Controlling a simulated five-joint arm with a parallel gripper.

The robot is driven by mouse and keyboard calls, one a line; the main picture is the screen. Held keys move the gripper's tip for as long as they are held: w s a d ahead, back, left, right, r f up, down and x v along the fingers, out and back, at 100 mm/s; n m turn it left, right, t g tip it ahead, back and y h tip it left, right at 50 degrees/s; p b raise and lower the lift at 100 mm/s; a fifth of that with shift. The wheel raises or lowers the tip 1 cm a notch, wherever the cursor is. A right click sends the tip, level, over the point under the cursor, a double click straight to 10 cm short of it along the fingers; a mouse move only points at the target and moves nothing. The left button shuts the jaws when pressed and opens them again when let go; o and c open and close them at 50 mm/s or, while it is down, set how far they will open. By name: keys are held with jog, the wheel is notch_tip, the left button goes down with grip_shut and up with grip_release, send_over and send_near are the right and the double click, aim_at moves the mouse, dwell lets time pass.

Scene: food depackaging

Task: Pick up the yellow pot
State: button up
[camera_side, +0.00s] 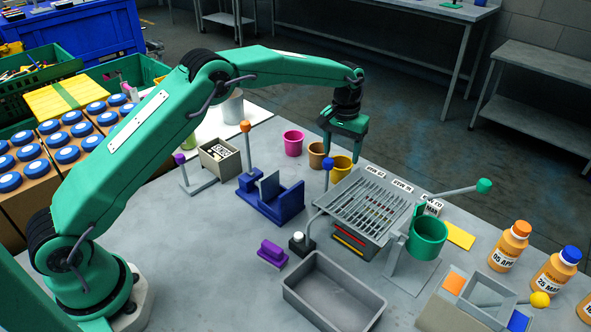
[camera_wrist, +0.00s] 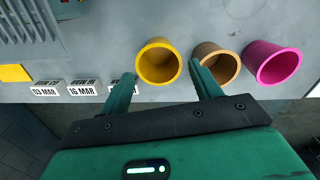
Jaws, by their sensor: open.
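The yellow pot (camera_side: 341,172) stands upright on the grey table, at the end of a row with a brown pot (camera_side: 317,154) and a pink pot (camera_side: 293,143). In the wrist view the yellow pot (camera_wrist: 158,64) is open-topped and looks empty. My gripper (camera_side: 342,157) is over the yellow pot with its fingers pointing down. In the wrist view my gripper (camera_wrist: 161,74) is open, with one finger on each side of the yellow pot's near part. The right finger lies between the yellow and brown pots. I cannot tell whether either finger touches a pot.
A grey slotted rack (camera_side: 364,205) stands just right of the yellow pot in the side view. White date labels (camera_wrist: 83,88) lie near the left finger. A blue holder (camera_side: 283,207), a green cup (camera_side: 427,238) on a stand and a grey tray (camera_side: 333,295) are farther off.

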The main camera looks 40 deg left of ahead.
aim_at(341, 163)
jog(key=shift+d+f, duration=0.15)
jog(key=shift+f, duration=2.2)
jog(key=shift+c, duration=0.4)
jog(key=c, duration=0.6)
